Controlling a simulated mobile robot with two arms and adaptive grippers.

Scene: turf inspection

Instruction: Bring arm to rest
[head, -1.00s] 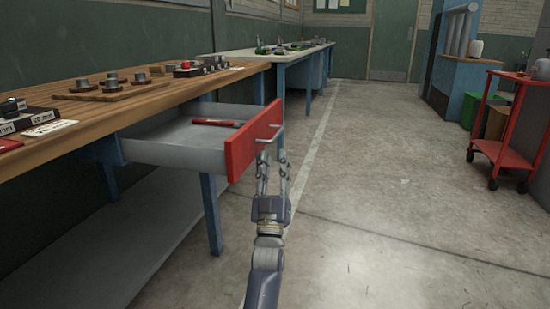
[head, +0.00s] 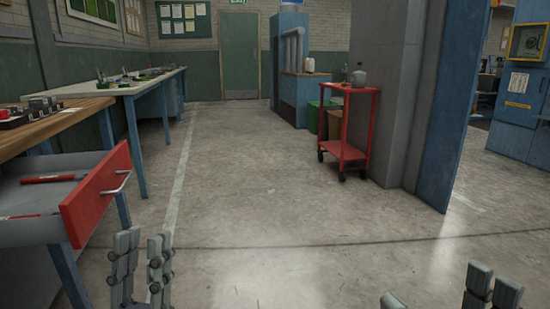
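My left gripper (head: 142,258) is at the lower left of the head view. Its two grey fingers point up and stand apart, with nothing between them. It is to the right of the open drawer with the red front (head: 97,194), clear of its handle (head: 118,184). My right gripper (head: 440,289) shows only by its fingertips at the bottom right edge. They are wide apart with nothing seen between them. Both arms are otherwise out of view.
The drawer sticks out from the wooden workbench (head: 50,128), with red-handled tools (head: 52,179) inside. A red trolley (head: 345,152) stands by a grey pillar (head: 400,90), right of centre. The concrete floor (head: 260,195) between is clear.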

